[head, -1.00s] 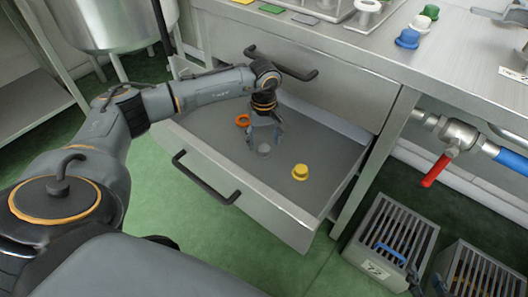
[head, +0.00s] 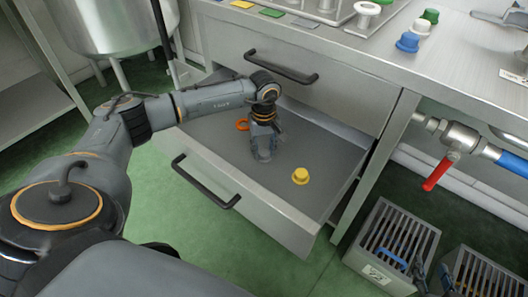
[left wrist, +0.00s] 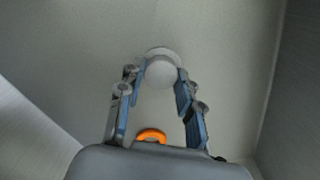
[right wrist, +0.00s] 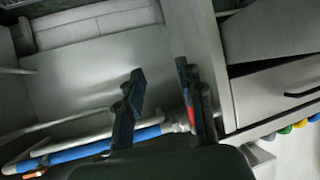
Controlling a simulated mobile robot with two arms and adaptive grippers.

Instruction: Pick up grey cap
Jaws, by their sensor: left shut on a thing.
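The grey cap (left wrist: 160,71) is round and pale, with a wider flange, and lies on the floor of the open drawer (head: 215,140). My left gripper (left wrist: 157,76) reaches down into the drawer and is shut on the cap, one finger on each side. In the head view the left gripper (head: 263,156) mostly hides the cap. My right gripper (right wrist: 160,72) is open and empty, away from the drawer.
In the drawer, an orange ring-shaped cap (head: 242,124) lies behind the left gripper and a yellow cap (head: 300,176) to its right. Blue (head: 407,42), white (head: 391,27) and green (head: 430,15) caps stand on the steel counter. A slatted crate (head: 392,243) stands on the floor.

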